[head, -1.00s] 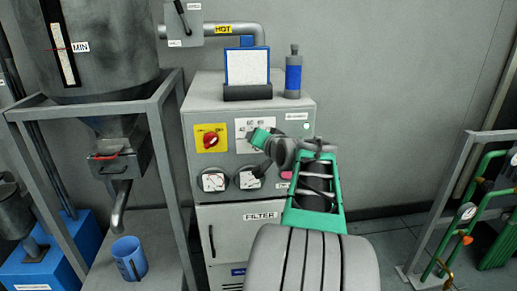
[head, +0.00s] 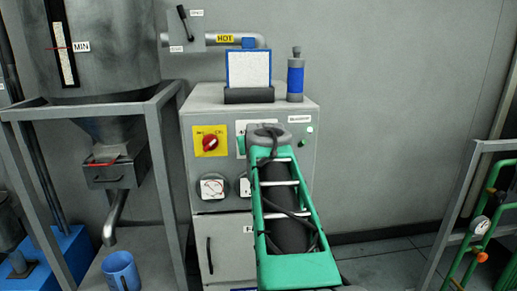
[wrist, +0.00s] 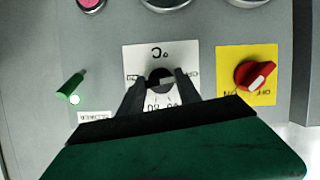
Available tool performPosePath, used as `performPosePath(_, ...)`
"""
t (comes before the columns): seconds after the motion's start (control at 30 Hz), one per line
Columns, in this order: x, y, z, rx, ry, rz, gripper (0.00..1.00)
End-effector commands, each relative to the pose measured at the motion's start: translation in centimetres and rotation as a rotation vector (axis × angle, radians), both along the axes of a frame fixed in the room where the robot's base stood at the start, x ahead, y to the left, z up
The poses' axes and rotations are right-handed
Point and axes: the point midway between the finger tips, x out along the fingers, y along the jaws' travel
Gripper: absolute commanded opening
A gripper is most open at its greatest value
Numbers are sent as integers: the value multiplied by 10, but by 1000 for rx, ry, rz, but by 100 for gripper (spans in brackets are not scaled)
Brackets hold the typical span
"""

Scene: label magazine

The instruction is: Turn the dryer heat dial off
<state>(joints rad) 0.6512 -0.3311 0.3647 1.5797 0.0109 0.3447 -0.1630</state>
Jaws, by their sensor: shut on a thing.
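The heat dial (wrist: 160,74) is a small black round knob on a white plate marked °C (wrist: 136,52) on the dryer's front; the wrist view shows it upside down. My gripper (wrist: 159,85) has its two dark fingers on either side of the knob and is shut on it. A pale bar or mark shows on the knob between the fingertips.
The dryer cabinet (head: 203,112) bears a red rotary switch (head: 210,143) on a yellow plate, just left of my arm. A green lever (wrist: 70,87) and gauges are close by. A bottle (head: 295,78) and a framed card (head: 248,68) stand on top.

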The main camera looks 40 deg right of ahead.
Motion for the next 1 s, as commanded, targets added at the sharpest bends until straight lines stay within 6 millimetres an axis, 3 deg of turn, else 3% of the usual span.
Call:
performPosePath(0.57,0,0,-2,-30,27,0,0)
performPosePath(0.6,0,0,-2,-30,27,0,42)
performPosePath(0.83,0,0,-1,-31,24,0,60)
performPosePath(1.0,0,0,-1,-32,23,0,62)
